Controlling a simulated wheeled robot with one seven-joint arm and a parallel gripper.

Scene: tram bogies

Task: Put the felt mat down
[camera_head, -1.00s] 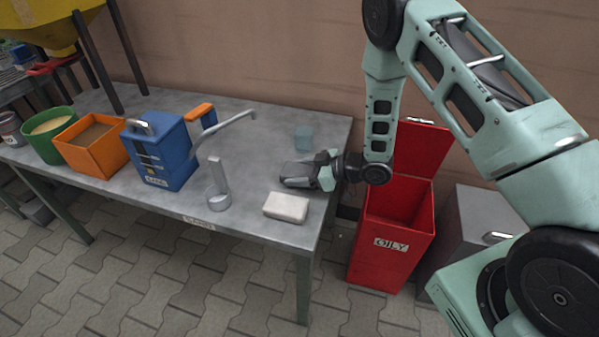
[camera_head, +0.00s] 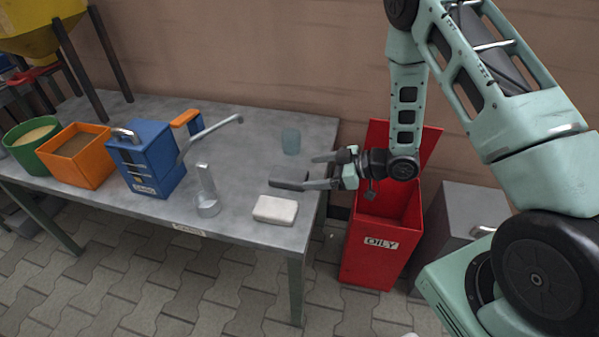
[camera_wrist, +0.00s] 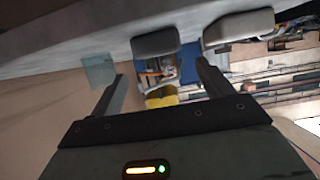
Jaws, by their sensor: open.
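The felt mat (camera_head: 287,183) appears to be the dark grey, rounded slab at the right end of the grey table (camera_head: 240,150), behind the white block. In the wrist view, the mat (camera_wrist: 156,41) shows beyond and between my fingertips. My gripper (camera_head: 308,172) is open at the table's right end, with its lower finger overlapping the mat in the head view. In the wrist view, my gripper (camera_wrist: 160,72) has nothing between its fingers. I cannot tell whether a finger touches the mat.
A white block (camera_head: 275,209) lies in front of the mat, and a bluish translucent cup (camera_head: 290,141) stands behind it. A grey upright stand (camera_head: 207,192) and blue box (camera_head: 146,160) are left. A red open bin (camera_head: 377,235) stands right of the table.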

